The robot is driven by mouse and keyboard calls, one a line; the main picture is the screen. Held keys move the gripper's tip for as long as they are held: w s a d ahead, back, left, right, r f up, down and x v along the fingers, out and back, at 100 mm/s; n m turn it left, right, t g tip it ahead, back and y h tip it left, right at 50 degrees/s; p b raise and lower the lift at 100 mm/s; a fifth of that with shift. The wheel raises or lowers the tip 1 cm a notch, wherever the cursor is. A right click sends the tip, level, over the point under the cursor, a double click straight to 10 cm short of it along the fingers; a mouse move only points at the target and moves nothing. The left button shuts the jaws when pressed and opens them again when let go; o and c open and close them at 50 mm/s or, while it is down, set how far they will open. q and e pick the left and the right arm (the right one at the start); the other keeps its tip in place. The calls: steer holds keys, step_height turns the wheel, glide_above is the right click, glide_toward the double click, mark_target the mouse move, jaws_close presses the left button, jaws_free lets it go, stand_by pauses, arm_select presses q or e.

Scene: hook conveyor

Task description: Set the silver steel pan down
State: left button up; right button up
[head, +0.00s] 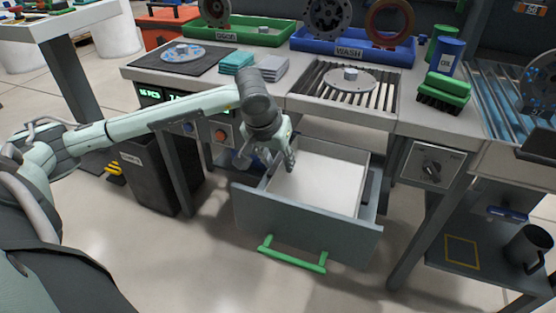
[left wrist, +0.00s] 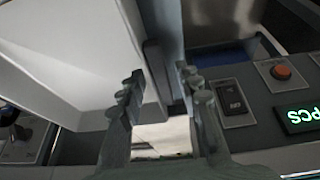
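I cannot make out a silver steel pan with certainty in either view. My left gripper (head: 268,160) is at the back left corner of an open drawer (head: 305,222), under the worktop. In the left wrist view, its two fingers (left wrist: 158,98) are apart, with a dark upright bar and a grey panel seen between and beyond them. I see nothing clasped in it. The drawer's pale floor looks bare where it shows; the part behind the gripper is hidden. My right gripper is in neither view.
A round grey metal disc (head: 350,79) lies on a slatted rack, and a speckled disc (head: 183,52) on a dark mat. Blue (head: 352,50) and green trays stand behind. The drawer's green handle (head: 291,255) sticks out in front. A black bin (head: 158,178) stands left.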

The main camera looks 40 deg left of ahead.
arm_select(q)
steer(key=shift+r, duration=0.15)
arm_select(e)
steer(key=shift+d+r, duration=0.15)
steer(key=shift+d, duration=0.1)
arm_select(q)
steer(key=shift+v, duration=1.1)
steer(key=v, duration=0.9)
steer(key=shift+r, duration=0.35)
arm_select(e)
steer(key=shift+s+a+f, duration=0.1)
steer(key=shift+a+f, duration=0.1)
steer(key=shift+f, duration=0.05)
arm_select(q)
steer(key=shift+s, duration=0.1)
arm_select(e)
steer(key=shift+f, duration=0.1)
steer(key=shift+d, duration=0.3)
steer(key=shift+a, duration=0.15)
